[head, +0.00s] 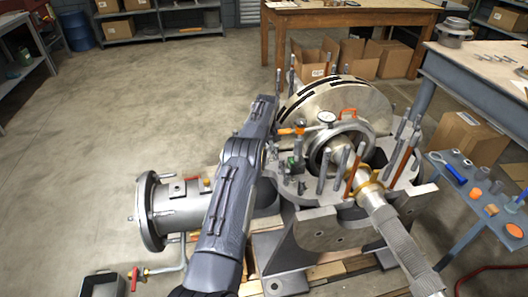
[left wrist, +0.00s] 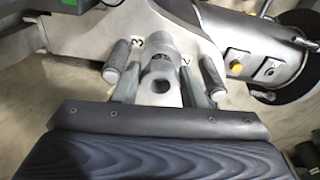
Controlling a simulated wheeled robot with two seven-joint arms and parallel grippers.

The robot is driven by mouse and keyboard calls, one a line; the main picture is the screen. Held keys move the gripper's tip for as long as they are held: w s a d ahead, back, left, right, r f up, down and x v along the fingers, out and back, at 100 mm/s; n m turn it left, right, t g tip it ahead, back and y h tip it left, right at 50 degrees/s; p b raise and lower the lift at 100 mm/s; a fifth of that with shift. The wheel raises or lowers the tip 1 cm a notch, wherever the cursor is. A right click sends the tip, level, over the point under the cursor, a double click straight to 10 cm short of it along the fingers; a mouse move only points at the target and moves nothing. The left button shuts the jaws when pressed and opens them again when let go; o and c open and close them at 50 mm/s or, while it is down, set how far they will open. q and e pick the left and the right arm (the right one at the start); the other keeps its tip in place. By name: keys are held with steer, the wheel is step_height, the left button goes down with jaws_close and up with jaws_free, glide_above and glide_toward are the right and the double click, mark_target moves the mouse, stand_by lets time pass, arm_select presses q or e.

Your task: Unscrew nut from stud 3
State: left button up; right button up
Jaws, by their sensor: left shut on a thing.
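My left gripper (left wrist: 161,92) is shut on a grey round nut (left wrist: 161,74) with a dark hole in its end. The nut is between the two fingers, at the casing flange (left wrist: 98,20). Numbers are marked on the flange close by, but I cannot tell whether the nut is still engaged on stud 3's thread. A ridged stud stands on each side, left (left wrist: 117,60) and right (left wrist: 212,75). In the head view my left arm hides the gripper and nut; the casing flange (head: 325,197) with several upright studs lies to its right. My right gripper is not in view.
A large round cover (head: 350,100) and a dial gauge (head: 326,117) rise behind the flange. A flanged pipe (head: 180,208) extends left. A ridged shaft (head: 405,245) sticks out at front right. A blue tool shelf (head: 470,205) stands right.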

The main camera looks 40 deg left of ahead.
arm_select(q)
steer(key=shift+r+p, duration=1.4)
steer(key=shift+r, duration=0.85)
